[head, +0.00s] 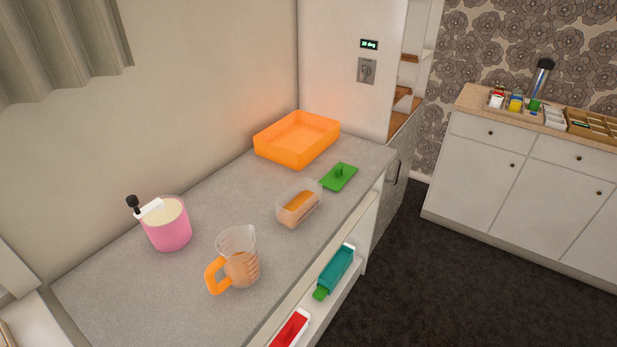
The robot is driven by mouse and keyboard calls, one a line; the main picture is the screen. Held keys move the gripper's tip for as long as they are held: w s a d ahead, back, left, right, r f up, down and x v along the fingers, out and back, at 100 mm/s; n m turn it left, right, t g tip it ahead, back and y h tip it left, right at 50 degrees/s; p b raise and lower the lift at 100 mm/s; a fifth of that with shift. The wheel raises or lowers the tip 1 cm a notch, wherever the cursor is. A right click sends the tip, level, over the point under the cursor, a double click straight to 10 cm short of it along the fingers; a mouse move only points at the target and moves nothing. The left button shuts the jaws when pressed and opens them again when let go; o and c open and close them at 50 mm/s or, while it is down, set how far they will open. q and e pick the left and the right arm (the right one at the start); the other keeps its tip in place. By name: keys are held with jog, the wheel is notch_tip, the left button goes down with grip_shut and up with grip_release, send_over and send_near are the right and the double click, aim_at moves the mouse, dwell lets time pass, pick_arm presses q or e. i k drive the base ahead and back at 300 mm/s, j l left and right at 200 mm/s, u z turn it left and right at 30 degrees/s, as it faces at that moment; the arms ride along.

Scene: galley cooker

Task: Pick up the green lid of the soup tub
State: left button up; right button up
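The green lid (339,178) lies flat on the grey counter, with a small knob standing up from its middle. It is close to the counter's right edge, towards the far end. The soup tub (299,205) is a clear rectangular tub with orange-brown contents. It stands open on the counter, just nearer than the lid and a little to its left. Neither of my grippers shows in the head view.
An orange tray (296,139) stands behind the lid. A measuring jug (236,260) with an orange handle and a pink pot (167,224) stand nearer on the grey counter (215,210). A shelf below holds a teal box (336,268) and a red one (290,329).

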aim_at(337, 177)
jog(key=i+l+u, duration=0.25)
jog(key=u, duration=0.25)
jog(key=i+l+u, duration=0.2)
jog(key=l+u, duration=0.25)
jog(key=i+j, duration=0.05)
